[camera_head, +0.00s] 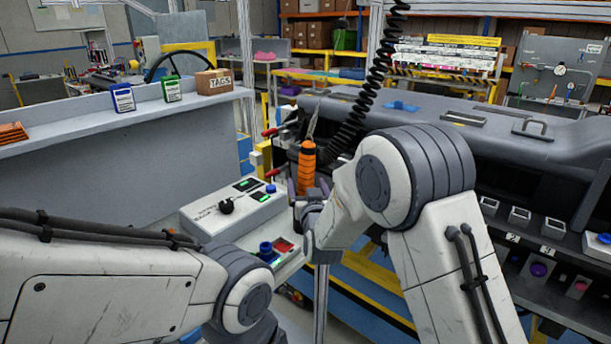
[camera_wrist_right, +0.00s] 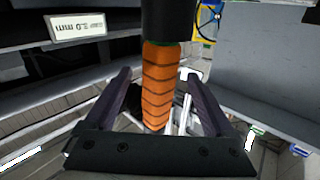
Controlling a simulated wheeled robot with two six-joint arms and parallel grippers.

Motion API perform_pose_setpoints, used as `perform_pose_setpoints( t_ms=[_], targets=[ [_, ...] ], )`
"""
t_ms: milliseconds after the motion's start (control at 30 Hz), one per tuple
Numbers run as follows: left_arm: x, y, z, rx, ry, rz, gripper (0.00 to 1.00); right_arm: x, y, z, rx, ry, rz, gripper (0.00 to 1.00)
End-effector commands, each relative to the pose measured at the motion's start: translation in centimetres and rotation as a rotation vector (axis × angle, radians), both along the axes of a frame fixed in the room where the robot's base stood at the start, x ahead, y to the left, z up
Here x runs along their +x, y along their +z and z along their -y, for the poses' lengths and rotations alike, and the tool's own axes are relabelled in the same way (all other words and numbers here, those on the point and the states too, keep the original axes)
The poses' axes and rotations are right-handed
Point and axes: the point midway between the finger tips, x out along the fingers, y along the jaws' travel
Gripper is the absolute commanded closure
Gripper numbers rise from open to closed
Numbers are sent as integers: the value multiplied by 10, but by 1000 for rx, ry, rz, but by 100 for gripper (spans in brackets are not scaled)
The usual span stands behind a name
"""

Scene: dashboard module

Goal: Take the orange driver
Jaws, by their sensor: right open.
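The orange driver (camera_head: 306,168) stands upright near the middle of the head view, its ridged orange grip below a dark collar and a thin pointed shaft. My right gripper (camera_head: 308,186) is around the lower part of the grip. In the right wrist view the orange driver (camera_wrist_right: 160,85) stands between the two open dark fingers of my right gripper (camera_wrist_right: 159,78), with a gap visible on each side. What supports the driver is hidden. My left arm shows at the lower left, but its gripper is out of view.
A control box (camera_head: 232,208) with lit displays stands left of the driver. A black coiled cord (camera_head: 352,100) hangs close behind it. The grey dashboard module (camera_head: 430,122) fills the right. A shelf at left holds a TAGS box (camera_head: 213,82) and small packs.

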Motion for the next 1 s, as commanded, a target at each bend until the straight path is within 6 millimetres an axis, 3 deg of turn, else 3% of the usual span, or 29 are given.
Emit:
perform_pose_setpoints(
  t_ms=[200, 433, 467, 600, 700, 1000],
  targets=[
    [0, 8, 0, 0, 0, 0, 50, 25, 1, -2, 0, -1, -1, 11],
    [0, 7, 0, 0, 0, 0, 50, 27, 0, -3, 0, 0, -1, 11],
    [0, 7, 0, 0, 0, 0, 50, 27, 0, -3, 0, 0, -1, 15],
    [0, 7, 0, 0, 0, 0, 50, 26, 0, -3, 0, 0, -1, 69],
    [0, 7, 0, 0, 0, 0, 50, 26, 0, -3, 0, 0, -1, 100],
    [0, 7, 0, 0, 0, 0, 50, 27, 3, -3, 2, 0, 6, 100]
  ],
)
